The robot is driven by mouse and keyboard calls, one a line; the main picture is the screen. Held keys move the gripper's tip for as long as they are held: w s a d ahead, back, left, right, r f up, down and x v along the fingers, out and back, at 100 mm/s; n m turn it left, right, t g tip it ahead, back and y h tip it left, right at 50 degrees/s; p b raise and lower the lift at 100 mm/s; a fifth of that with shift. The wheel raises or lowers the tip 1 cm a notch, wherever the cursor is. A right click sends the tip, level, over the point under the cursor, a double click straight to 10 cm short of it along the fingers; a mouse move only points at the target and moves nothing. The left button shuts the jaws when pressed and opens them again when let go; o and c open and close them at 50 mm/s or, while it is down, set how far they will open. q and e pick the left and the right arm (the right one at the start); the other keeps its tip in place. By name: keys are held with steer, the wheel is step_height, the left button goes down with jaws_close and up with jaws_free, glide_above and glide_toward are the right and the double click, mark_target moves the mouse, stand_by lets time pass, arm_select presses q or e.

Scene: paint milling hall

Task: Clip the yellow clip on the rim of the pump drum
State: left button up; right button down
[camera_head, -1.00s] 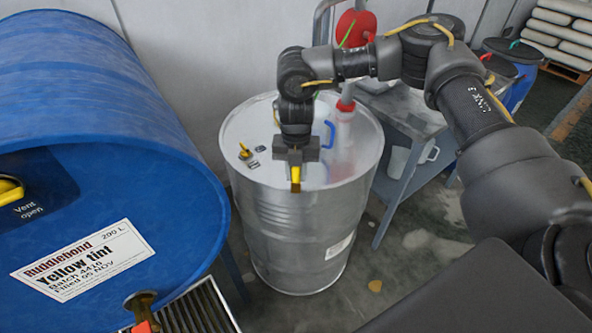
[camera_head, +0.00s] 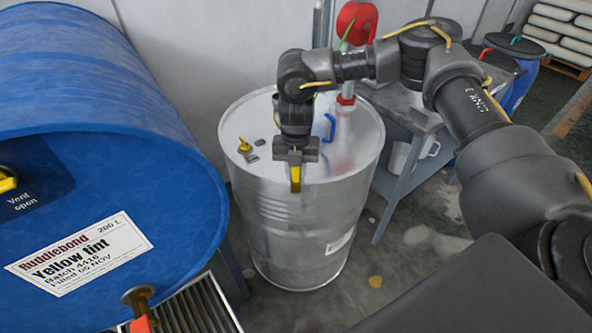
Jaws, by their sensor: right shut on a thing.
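The pump drum (camera_head: 285,235) is a silvery metal drum standing upright on the floor in the middle of the view. Its rim (camera_head: 345,176) runs around the flat lid. My right gripper (camera_head: 295,168) points down at the near edge of the drum and is shut on the yellow clip (camera_head: 295,182). The clip hangs below the jaws in front of the near rim. I cannot tell whether it grips the rim. The jaws hide the clip's upper part and a bit of the rim. My left gripper is not in view.
A big blue drum (camera_head: 90,150) labelled Yellow tint lies at the left, above a floor grate (camera_head: 200,308). A red-and-grey pump (camera_head: 347,95) and a blue handle (camera_head: 329,127) rise from the lid.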

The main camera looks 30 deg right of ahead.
steer(key=shift+f, duration=0.15)
steer(key=c, duration=1.1)
jaws_free()
steer(key=r, duration=0.5)
steer(key=r+b, duration=0.1)
steer(key=r, duration=0.4)
steer(key=shift+w+d+r, duration=0.1)
steer(key=shift+w+r, duration=0.1)
steer(key=shift+r, duration=0.2)
steer(key=shift+f, duration=0.1)
